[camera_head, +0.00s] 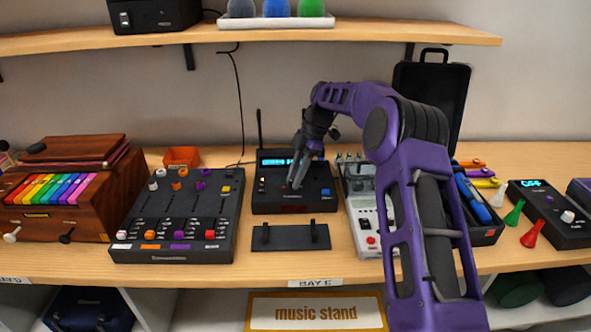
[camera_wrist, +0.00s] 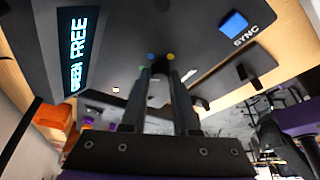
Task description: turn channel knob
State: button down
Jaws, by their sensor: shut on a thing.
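The black receiver box (camera_head: 318,203) stands on the table at the middle, with a thin antenna and a lit cyan display (camera_head: 276,160). In the wrist view the display (camera_wrist: 76,62) is sideways and seems to read "GREEN FREE". A blue button (camera_wrist: 234,23) marked SYNC is on the same panel. My gripper (camera_head: 297,182) reaches down onto the panel's middle. In the wrist view my gripper (camera_wrist: 160,65) is shut on the channel knob, which is mostly hidden between the fingers. Small yellow and blue spots show just beyond the fingertips.
A mixer with sliders (camera_head: 175,218) stands close on the left, and a pale grey device (camera_head: 365,205) close on the right. A low black stand (camera_head: 290,237) lies in front. A shelf (camera_head: 250,34) runs above at the back.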

aim_at(303, 183)
jog(key=shift+n, duration=0.4)
jog(key=c, duration=0.7)
grip_release()
jog(key=p+v, duration=0.1)
jog(key=v, duration=0.5)
jog(key=shift+w+r, duration=0.2)
jog(key=shift+r, duration=0.15)
jog(key=shift+d+r, duration=0.2)
jog(key=shift+r, duration=0.2)
